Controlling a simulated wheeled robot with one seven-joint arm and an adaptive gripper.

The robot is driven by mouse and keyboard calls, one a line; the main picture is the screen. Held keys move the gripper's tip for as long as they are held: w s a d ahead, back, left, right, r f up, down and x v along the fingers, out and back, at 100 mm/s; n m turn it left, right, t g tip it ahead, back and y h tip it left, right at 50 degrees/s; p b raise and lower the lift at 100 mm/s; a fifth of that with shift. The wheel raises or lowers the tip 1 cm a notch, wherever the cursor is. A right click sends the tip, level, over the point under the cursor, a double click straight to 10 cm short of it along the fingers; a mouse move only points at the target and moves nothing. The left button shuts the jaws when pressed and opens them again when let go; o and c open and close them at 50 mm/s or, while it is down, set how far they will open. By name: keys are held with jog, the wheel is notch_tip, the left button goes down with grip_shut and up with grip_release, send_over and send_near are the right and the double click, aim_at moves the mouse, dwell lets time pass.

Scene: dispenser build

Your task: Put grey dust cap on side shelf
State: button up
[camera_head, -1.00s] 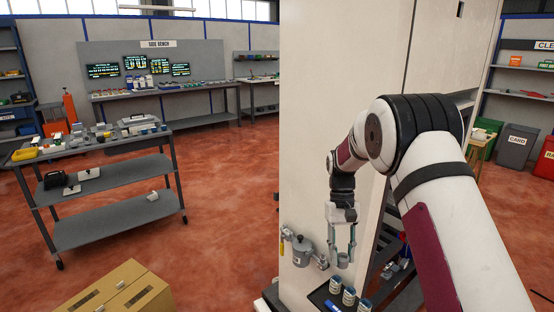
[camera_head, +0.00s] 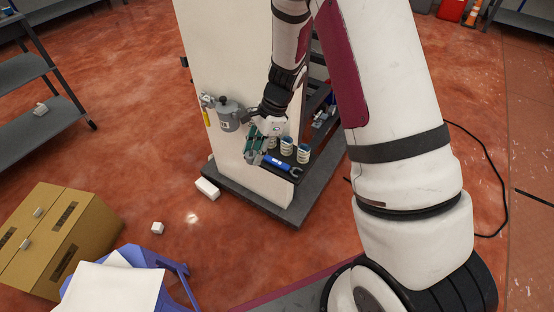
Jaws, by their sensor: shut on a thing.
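The grey dust cap (camera_head: 254,158) is small and shows between the fingertips of my gripper (camera_head: 254,148). The gripper's teal fingers are shut on it and partly cover it. The side shelf (camera_head: 269,172) is a small dark tray on the right of the pale cabinet. It bears several striped cans (camera_head: 303,153) and a blue-labelled tool (camera_head: 276,161). In this view the cap overlaps the shelf's left end; I cannot tell whether it touches the shelf or hangs above it.
A grey canister dispenser (camera_head: 229,115) is mounted on the cabinet panel (camera_head: 208,55), left of my gripper. The cabinet's dark base (camera_head: 275,206) sticks out below the shelf. Cardboard boxes (camera_head: 75,235) and a blue stand (camera_head: 165,265) are at the lower left.

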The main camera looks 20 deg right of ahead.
jog(key=s+d+f+m+t+b, duration=0.2)
jog(key=s+d+f+m+b, duration=0.1)
jog(key=s+d+f+m, duration=0.25)
jog(key=shift+m+h, duration=0.3)
jog(key=shift+m, duration=0.25)
jog(key=w+f, duration=0.1)
jog(key=w, duration=0.4)
jog(key=w+a+p, duration=0.1)
jog(key=w, duration=0.4)
jog(key=w+f, duration=0.1)
jog(key=w, duration=0.5)
jog(key=shift+w+a+f+p, duration=0.1)
jog(key=shift+a+f+p, duration=0.05)
jog(key=shift+f+p, duration=0.15)
jog(key=shift+f+b, duration=0.35)
jog(key=shift+f, duration=1.35)
jog(key=shift+f+b, duration=0.35)
jog(key=o, duration=0.5)
jog(key=shift+f, duration=0.15)
jog(key=shift+s, duration=0.2)
